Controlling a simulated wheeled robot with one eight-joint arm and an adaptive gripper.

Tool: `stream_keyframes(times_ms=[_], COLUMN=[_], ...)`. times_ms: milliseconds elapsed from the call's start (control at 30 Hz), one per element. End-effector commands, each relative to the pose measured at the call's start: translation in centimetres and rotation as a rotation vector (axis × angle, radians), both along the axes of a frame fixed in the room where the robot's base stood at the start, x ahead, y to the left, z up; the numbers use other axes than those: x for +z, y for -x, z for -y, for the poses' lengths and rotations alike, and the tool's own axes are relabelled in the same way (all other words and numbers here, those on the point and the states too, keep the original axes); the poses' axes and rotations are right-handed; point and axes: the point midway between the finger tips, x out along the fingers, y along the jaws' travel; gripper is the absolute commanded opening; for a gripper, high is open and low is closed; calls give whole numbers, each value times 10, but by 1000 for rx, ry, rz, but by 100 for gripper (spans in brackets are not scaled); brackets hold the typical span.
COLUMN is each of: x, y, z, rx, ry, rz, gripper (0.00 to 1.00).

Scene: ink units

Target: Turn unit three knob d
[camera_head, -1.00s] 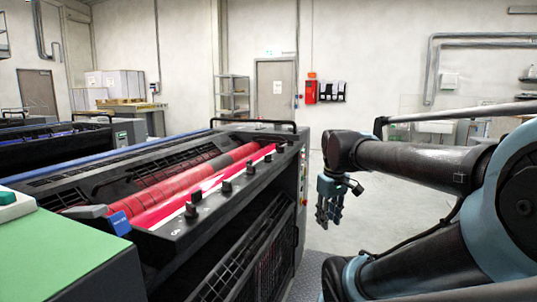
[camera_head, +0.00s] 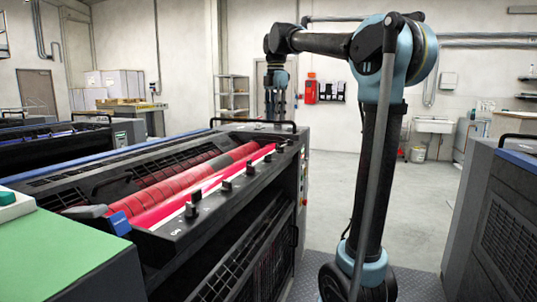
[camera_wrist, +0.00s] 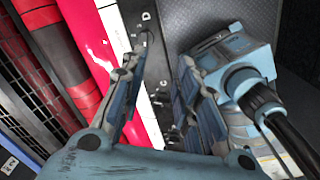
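The ink unit with red rollers (camera_head: 215,168) fills the middle of the head view, with a row of small dark knobs (camera_head: 226,184) along its front rail. My gripper (camera_head: 276,112) hangs pointing down above the far end of that unit. In the wrist view my gripper (camera_wrist: 157,65) has its fingers spread apart, with nothing held between them. The rail runs behind the fingers, with a letter D (camera_wrist: 146,17) near the top. A dark knob (camera_wrist: 148,38) appears just below this letter, apart from the fingertips. Other knobs lower down are partly hidden by the fingers.
A green-topped housing (camera_head: 65,250) stands at the near left. A dark machine (camera_head: 503,215) stands at the right, with a walkway between. A black bar handle (camera_head: 253,123) rises at the unit's far end, close to my gripper. Open floor lies beyond.

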Motion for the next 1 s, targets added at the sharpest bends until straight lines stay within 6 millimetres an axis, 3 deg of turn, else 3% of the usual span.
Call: stream_keyframes(times_ms=[200,367,567,1000], x=[17,13,-14,-92], y=[-18,-20,-19,-19], z=[-23,-27,-26,-26], rx=[178,207,206,204], ry=[6,7,7,7], rz=[-13,-15,-15,-15], gripper=[29,29,29,29])
